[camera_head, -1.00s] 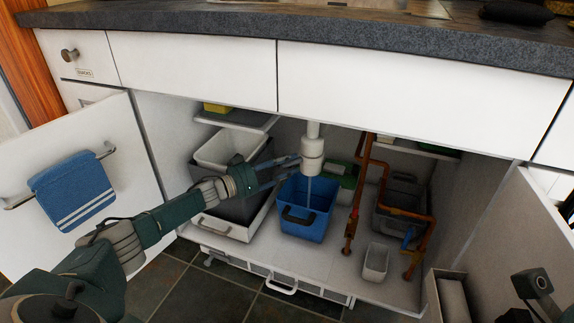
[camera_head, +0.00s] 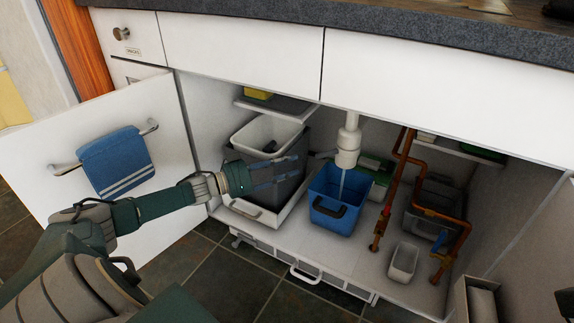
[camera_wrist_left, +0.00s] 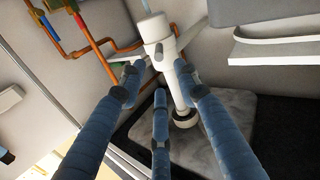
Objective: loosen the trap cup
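The white trap cup (camera_head: 347,152) hangs below the sink pipe inside the open cabinet. A thin stream of water falls from it into a blue bucket (camera_head: 325,224) underneath. My left gripper (camera_head: 300,170) is to the left of the cup, open and empty, with a gap between its fingertips and the cup. In the left wrist view, the spread fingers of the gripper (camera_wrist_left: 160,85) point toward the white trap cup (camera_wrist_left: 155,28) and its pipe (camera_wrist_left: 178,85); nothing is between them. My right gripper does not show.
A grey bin (camera_head: 285,185) stands behind my left gripper. Copper pipes (camera_head: 393,195) run right of the trap, near a small white container (camera_head: 403,262). A shelf (camera_head: 275,105) is at upper left. The open left door carries a blue towel (camera_head: 116,163).

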